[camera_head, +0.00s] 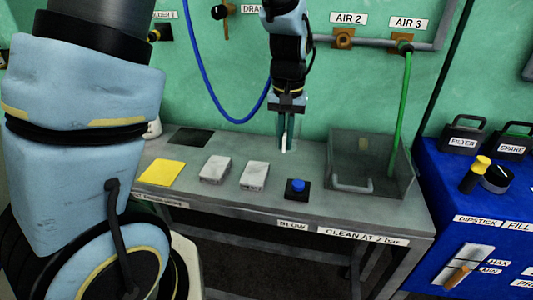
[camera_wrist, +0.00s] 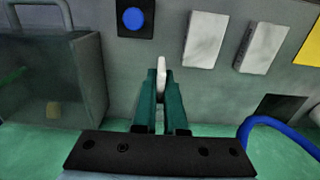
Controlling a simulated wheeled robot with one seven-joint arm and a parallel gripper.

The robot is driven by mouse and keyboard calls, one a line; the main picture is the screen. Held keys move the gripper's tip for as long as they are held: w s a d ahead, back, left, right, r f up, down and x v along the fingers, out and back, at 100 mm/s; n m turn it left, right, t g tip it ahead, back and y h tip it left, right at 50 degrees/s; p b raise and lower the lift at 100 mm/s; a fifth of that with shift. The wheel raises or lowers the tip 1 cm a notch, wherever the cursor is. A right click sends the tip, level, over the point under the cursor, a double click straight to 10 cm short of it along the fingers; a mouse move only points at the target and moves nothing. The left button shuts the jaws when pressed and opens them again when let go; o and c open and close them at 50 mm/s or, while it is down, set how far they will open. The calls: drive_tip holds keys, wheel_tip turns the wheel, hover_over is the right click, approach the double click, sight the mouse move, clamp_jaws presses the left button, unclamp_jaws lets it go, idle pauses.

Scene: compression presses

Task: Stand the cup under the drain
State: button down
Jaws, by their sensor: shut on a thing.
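I cannot tell whether this is part of the cup. A white rounded object (camera_head: 153,129) stands at the bench's back left, mostly hidden by my arm; I cannot tell what it is. The drain valve (camera_head: 219,12) is on the green wall at upper left, its label partly cut off. No cup shows clearly.
The bench (camera_head: 212,203) holds a yellow cloth (camera_head: 162,172), two pale blocks (camera_head: 215,169) (camera_head: 254,175), a blue button (camera_head: 296,187) and a clear-walled box (camera_head: 372,165) with a handle. A blue hose (camera_head: 213,95) loops down the wall left of my gripper. A blue cabinet (camera_head: 465,205) stands at right.

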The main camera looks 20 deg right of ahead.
drive_tip(key=shift+f+p, duration=0.4)
drive_tip(key=shift+f, duration=2.85)
drive_tip(key=shift+f, duration=0.2)
drive_tip(key=c, duration=1)
unclamp_jaws()
drive_tip(key=shift+r, duration=0.1)
wheel_tip(320, 180, up, 12)
drive_tip(key=shift+r+b, duration=0.15)
drive_tip(key=shift+b, duration=0.5)
drive_tip(key=w+a, duration=0.1)
drive_tip(key=a, duration=0.3)
drive_tip(key=w+a+n, duration=0.1)
drive_tip(key=a, duration=0.4)
drive_tip(key=w+a+f+n, duration=0.1)
drive_tip(key=a, duration=0.4)
drive_tip(key=shift+t, duration=0.3)
drive_tip(key=shift+o, duration=0.6)
drive_tip(key=s+a+f+n+t, duration=0.1)
drive_tip(key=s+a+n, duration=0.1)
drive_tip(key=a, duration=1.1)
drive_tip(key=shift+s+a+f+n, duration=0.2)
drive_tip(key=shift+s+f+n, duration=0.15)
drive_tip(key=shift+s, duration=0.25)
